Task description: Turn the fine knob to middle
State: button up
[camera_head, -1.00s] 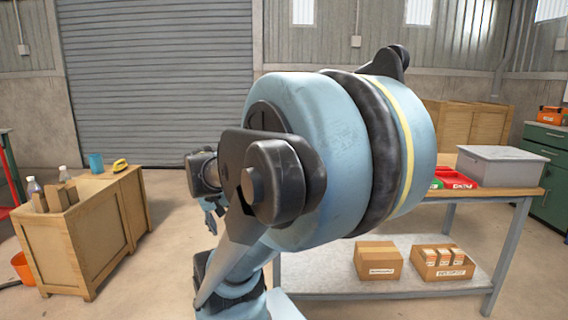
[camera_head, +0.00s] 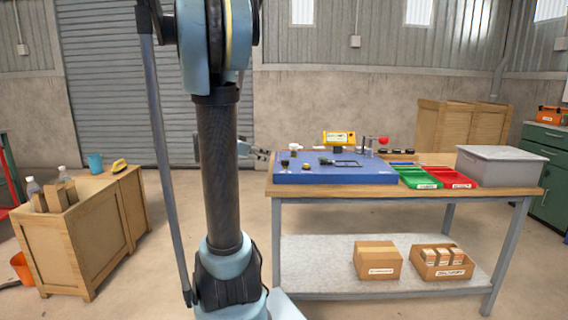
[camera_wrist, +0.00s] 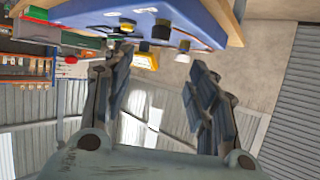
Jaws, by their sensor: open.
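A blue panel box (camera_head: 335,174) lies on the workbench, with several small knobs on its top. A dark knob (camera_head: 285,160) stands near its left end, and a small yellowish knob (camera_head: 305,167) is close by. I cannot tell which one is the fine knob. My gripper (camera_head: 262,153) is open and empty, just left of the box and apart from it. In the wrist view the scene is upside down; the blue box (camera_wrist: 205,22) is at the top, beyond my open fingers (camera_wrist: 161,62), with a black knob (camera_wrist: 161,29) on it.
A yellow device (camera_head: 338,138) stands at the back of the workbench (camera_head: 400,193). Green (camera_head: 418,178) and red (camera_head: 452,178) trays and a grey bin (camera_head: 500,165) are to the right. A wooden crate (camera_head: 80,235) stands far left.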

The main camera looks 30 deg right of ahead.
aim_at(285, 160)
jog(key=x, duration=1.7)
jog(key=shift+w+d+r, duration=0.15)
jog(key=shift+w+d, duration=0.05)
jog(key=shift+d, duration=0.05)
jog(key=c, duration=1.1)
